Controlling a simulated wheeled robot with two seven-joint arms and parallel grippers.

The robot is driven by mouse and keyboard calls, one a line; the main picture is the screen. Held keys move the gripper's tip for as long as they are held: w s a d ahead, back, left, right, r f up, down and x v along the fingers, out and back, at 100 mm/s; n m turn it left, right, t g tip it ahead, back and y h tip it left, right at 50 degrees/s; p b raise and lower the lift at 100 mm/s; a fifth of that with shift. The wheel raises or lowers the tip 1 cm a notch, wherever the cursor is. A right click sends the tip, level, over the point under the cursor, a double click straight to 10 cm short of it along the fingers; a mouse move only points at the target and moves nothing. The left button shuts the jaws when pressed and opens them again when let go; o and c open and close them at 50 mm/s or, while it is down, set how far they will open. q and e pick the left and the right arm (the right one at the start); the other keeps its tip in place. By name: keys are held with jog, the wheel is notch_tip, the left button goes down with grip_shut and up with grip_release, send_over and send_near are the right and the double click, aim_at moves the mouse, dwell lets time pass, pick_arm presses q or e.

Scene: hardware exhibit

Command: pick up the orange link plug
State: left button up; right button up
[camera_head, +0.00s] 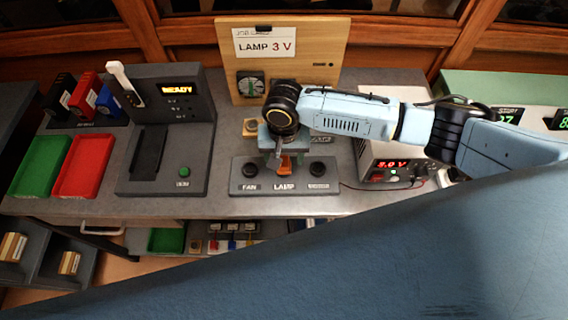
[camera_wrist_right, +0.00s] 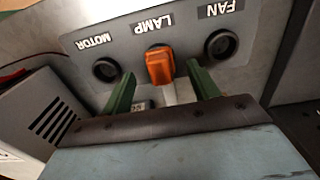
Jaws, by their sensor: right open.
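The orange link plug (camera_head: 286,164) sits at the LAMP position in the middle of a grey socket panel (camera_head: 243,176), between the FAN and MOTOR sockets. My right gripper (camera_head: 284,157) is over the panel, pointing down at the plug and partly covering it. In the right wrist view the orange plug (camera_wrist_right: 160,67) stands just beyond and between the two green fingers of my right gripper (camera_wrist_right: 161,88). The fingers are apart, one to each side, with a gap to the plug. My left gripper is not in view.
A dark grey machine (camera_head: 196,135) with a green button stands left of the panel. A wooden board (camera_head: 325,62) with a "LAMP 3 V" card stands behind. A power supply (camera_head: 375,160) reading 3.0 V is at right. Green (camera_head: 40,166) and red (camera_head: 84,165) trays lie far left.

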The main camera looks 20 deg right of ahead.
aim_at(284, 161)
notch_tip(284, 161, down, 2)
jog(key=shift+f, duration=0.2)
jog(key=c, duration=1.1)
notch_tip(284, 161, up, 10)
jog(key=shift+r+p, duration=0.1)
jog(key=shift+p, duration=0.4)
